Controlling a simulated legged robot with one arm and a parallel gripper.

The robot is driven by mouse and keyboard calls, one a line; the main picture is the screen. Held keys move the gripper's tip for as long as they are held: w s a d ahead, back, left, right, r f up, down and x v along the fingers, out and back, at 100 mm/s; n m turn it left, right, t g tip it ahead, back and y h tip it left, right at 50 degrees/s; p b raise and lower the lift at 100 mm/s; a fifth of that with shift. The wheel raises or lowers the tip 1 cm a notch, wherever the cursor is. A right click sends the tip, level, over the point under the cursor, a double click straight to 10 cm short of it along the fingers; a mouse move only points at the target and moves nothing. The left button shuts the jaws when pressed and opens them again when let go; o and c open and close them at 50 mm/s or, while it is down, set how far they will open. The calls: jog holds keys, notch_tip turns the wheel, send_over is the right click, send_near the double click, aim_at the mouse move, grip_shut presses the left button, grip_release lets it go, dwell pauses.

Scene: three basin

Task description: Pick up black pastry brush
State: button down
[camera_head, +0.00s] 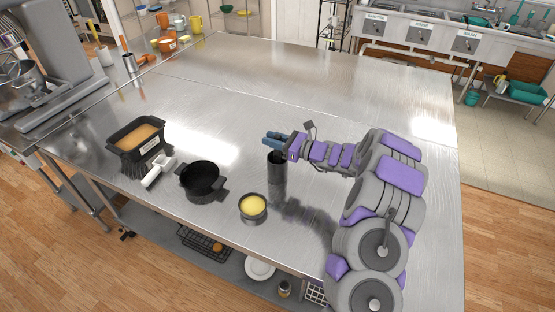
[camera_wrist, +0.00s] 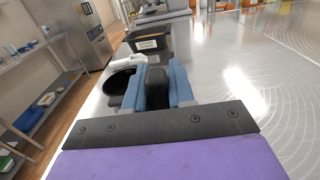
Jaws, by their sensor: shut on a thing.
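My gripper (camera_head: 268,138) is over the steel table, with its two blue fingers pointing left in the head view. In the wrist view my gripper (camera_wrist: 157,75) is shut on the black pastry brush (camera_wrist: 155,88), of which only a dark rounded end shows between the fingers. A dark upright cylindrical holder (camera_head: 277,170) is just under the fingers in the head view. The rest of the brush is hidden, and I cannot tell whether it is still inside the holder.
A black pot (camera_head: 201,182), a small bowl with yellow contents (camera_head: 253,208), a white-handled tool (camera_head: 159,172) and a labelled black tub (camera_head: 138,137) are on the steel table (camera_head: 330,95). A mixer (camera_head: 70,55) stands at the far left. The table's back half is clear.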

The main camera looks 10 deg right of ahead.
dwell(0.3)
notch_tip(320, 180, up, 18)
jog(key=p, duration=0.4)
dwell(0.4)
jog(key=c, duration=1.6)
grip_release()
grip_shut()
jog(key=shift+f, duration=0.1)
